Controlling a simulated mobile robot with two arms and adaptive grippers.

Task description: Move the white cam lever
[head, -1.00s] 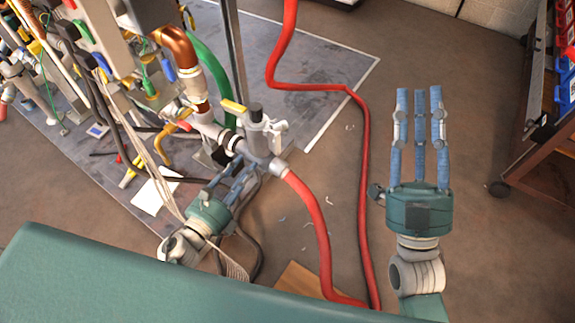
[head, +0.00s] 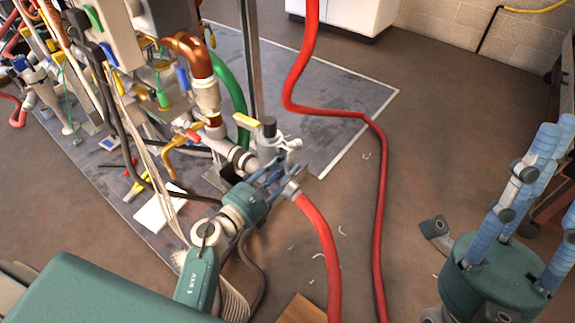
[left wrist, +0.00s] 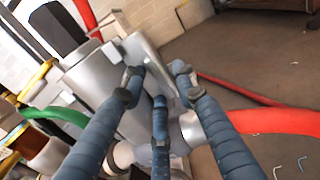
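The white cam lever (head: 290,144) sticks out to the right from the grey fitting with a black cap (head: 269,128), where a red hose joins the pipe. My left gripper (head: 272,174) is just below the lever, its blue fingers pointing at the fitting. In the left wrist view, the fingers of my left gripper (left wrist: 157,82) are spread apart, with grey-white fitting parts (left wrist: 135,55) close in front of them. I cannot tell whether they touch, and the lever is hard to single out there. My right gripper (head: 540,170) is open and empty at the right, away from the fitting.
A red hose (head: 325,250) runs from the fitting to the floor, and another (head: 375,190) passes to its right. Copper and green pipes (head: 233,85) and a yellow handle (head: 246,121) crowd the left side. Open floor (head: 440,120) lies to the right.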

